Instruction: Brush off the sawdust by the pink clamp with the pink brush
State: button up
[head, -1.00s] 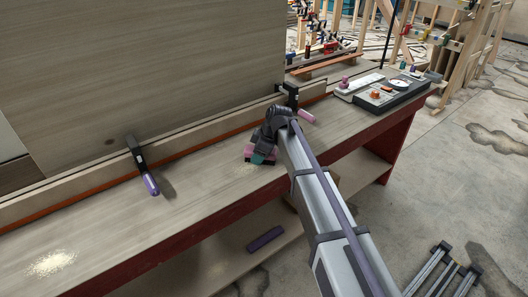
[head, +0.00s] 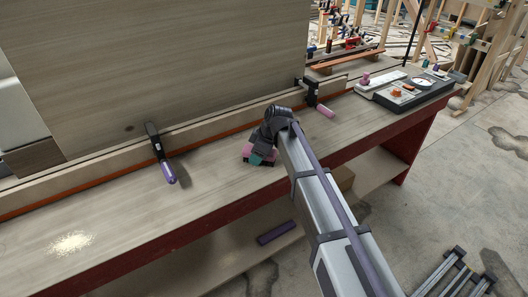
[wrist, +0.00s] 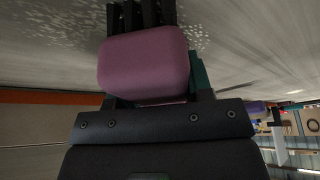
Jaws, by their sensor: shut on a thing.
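My gripper (head: 260,157) is shut on the pink brush (head: 247,150), low over the workbench. In the wrist view the pink brush (wrist: 145,60) fills the middle, with its dark bristles at the top edge. Pale sawdust specks (wrist: 198,35) show on the surface beside the bristles; whether the bristles touch it I cannot tell. The pink clamp (head: 326,111) is on the fence behind and to the right of my gripper. In the head view, my gripper and brush cover the bench there, and no sawdust patch shows around them.
A second sawdust pile (head: 72,243) lies at the bench's left, near the purple clamp (head: 169,172). A tall wooden panel stands behind the fence. A tool tray (head: 405,93) sits at the right end. A purple block (head: 277,233) lies on the lower shelf. The bench between is clear.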

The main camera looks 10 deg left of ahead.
aim_at(244, 164)
jog(key=shift+s+a, duration=1.35)
jog(key=shift+s, duration=0.1)
notch_tip(244, 164, up, 6)
jog(key=p, duration=0.5)
jog(key=shift+a+f+p, duration=0.1)
jog(key=shift+p, duration=0.3)
notch_tip(244, 164, up, 3)
jog(key=p, duration=0.3)
